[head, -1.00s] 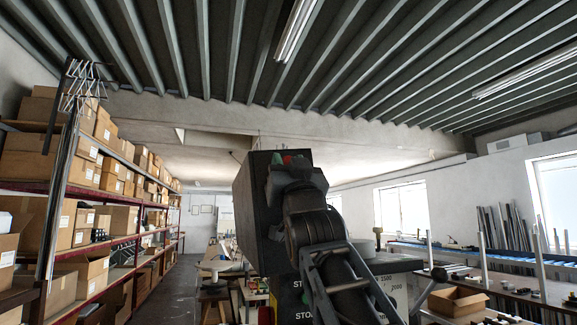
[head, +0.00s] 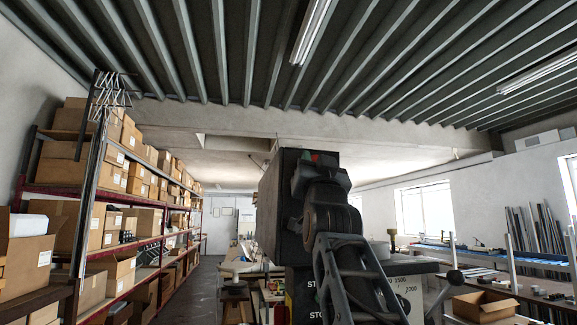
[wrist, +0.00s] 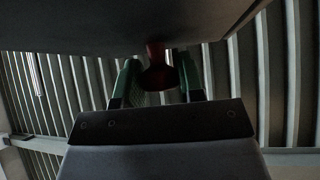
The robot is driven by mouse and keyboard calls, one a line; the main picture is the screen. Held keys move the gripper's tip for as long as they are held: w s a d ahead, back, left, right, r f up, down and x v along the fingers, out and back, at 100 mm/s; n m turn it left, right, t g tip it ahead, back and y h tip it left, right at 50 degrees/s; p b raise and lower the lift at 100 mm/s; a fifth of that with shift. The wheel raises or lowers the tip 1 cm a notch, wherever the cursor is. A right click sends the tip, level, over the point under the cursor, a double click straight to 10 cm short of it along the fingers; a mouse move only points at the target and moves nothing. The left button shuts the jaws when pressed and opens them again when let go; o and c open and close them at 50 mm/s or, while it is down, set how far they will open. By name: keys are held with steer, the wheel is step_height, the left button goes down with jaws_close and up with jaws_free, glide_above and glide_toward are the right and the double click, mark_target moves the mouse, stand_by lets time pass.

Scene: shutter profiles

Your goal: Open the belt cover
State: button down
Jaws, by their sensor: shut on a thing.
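The belt cover (head: 283,205) is a large dark box-like panel just left of my arm in the head view, above a machine marked with "STO" lettering. In the wrist view its dark underside or face (wrist: 110,25) fills the top. A red handle (wrist: 157,52) with a dark rounded end sticks out from it. My gripper (wrist: 157,80) has green fingers on either side of this handle and is shut on it. In the head view my gripper (head: 318,158) is at the cover's upper right, mostly hidden behind my wrist. The cover's hinge is not visible.
Shelves with cardboard boxes (head: 142,220) line the left, with an aisle (head: 190,285) beside them. A workbench (head: 530,285) with an open carton (head: 483,306) and metal profiles stands at the right. A lever with a round knob (head: 453,277) stands right of my arm.

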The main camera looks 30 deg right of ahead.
steer(key=shift+s+d+r, duration=0.1)
steer(key=c, duration=0.8)
jaws_free()
steer(key=shift+o, duration=0.2)
steer(key=shift+s+f+b, duration=0.15)
steer(key=shift+f+b, duration=0.25)
steer(key=shift+f, duration=0.05)
steer(key=b+v, duration=0.7)
steer(key=v, duration=0.6)
steer(key=shift+a, duration=0.2)
steer(key=shift+r, duration=0.1)
